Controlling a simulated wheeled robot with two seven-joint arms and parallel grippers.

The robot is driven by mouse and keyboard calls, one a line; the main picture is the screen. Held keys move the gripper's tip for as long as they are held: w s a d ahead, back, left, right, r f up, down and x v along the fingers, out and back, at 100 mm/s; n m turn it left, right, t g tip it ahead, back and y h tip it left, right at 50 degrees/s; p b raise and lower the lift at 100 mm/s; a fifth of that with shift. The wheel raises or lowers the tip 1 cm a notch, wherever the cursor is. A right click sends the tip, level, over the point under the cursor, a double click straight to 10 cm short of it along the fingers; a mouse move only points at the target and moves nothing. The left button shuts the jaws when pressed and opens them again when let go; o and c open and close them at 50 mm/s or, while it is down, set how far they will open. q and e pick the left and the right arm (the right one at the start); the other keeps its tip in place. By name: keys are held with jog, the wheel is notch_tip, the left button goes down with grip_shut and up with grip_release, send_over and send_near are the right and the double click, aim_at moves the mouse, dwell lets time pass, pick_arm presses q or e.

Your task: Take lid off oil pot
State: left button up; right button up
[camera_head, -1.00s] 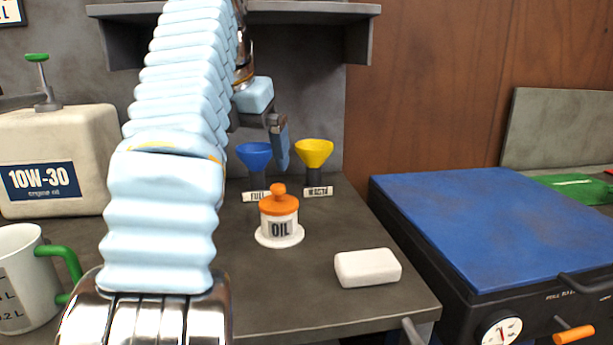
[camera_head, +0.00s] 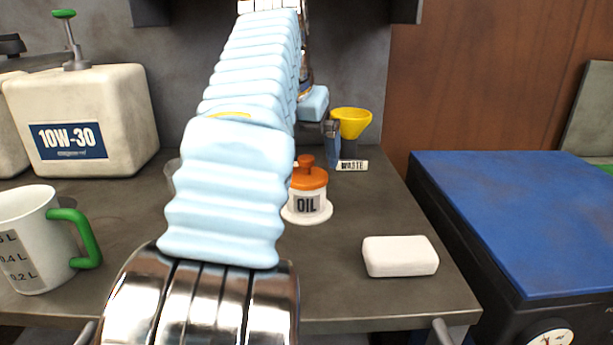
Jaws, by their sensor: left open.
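The oil pot (camera_head: 306,205) is a small white pot labelled OIL, standing upright on a white saucer-like base on the grey workbench. Its orange lid (camera_head: 310,179) with a round knob sits on top. My left arm covers the pot's left edge. My left gripper (camera_head: 331,158) is open and empty. It points down just above and to the right of the lid knob in the picture, apparently apart from it. Only part of its dark fingers shows, and the wrist hides the rest. My right gripper is out of view.
A white block (camera_head: 400,256) lies at the bench's front right. A measuring jug (camera_head: 28,240) and a 10W-30 canister (camera_head: 85,115) stand left. A blue-topped machine (camera_head: 520,210) is right of the bench.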

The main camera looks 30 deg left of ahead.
aim_at(305, 159)
pick_arm(q)
jog(key=x, duration=0.4)
jog(key=shift+r, duration=0.1)
jog(key=shift+c, duration=0.2)
jog(key=c, duration=0.9)
